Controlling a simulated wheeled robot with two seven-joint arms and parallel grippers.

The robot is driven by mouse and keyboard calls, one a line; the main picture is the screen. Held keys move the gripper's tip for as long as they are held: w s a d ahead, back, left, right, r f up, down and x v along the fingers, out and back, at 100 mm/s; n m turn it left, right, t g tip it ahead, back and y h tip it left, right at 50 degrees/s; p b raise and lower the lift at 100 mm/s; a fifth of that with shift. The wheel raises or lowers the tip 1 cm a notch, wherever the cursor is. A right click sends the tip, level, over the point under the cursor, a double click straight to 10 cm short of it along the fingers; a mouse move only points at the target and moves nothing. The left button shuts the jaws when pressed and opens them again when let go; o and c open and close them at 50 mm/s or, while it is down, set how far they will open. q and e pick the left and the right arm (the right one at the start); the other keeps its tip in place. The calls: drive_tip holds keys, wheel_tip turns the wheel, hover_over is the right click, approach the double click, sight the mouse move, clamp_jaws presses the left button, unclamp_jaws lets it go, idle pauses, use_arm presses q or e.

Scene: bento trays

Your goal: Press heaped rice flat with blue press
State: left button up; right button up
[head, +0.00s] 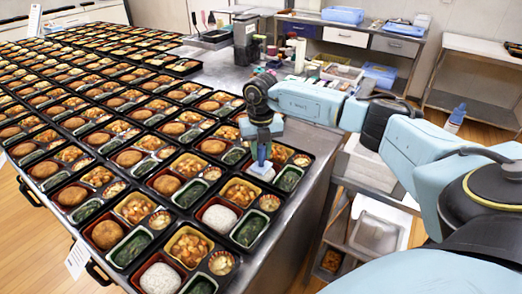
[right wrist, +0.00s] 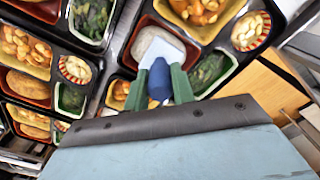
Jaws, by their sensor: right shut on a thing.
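My right gripper (head: 263,150) is shut on the blue press, pointing down over a bento tray near the table's right edge. The press (head: 262,169) shows below the fingers with its flat pale plate downward. In the right wrist view, my green fingers (right wrist: 160,84) hold the dark blue handle, and the pale plate (right wrist: 168,48) covers part of white rice (right wrist: 148,40) in a red compartment. I cannot tell whether the plate touches the rice. Two other white rice portions, a middle one (head: 220,217) and a nearer one (head: 160,277), lie in nearer trays. My left gripper is not in view.
Several rows of filled bento trays cover the table (head: 287,226), leaving a bare strip along its right edge. Blue bins (head: 380,76) and shelves stand at the back. A black container (head: 246,42) stands at the table's far end.

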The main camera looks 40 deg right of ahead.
drive_tip(key=shift+r+p, duration=2.7)
drive_tip(key=shift+r, duration=0.95)
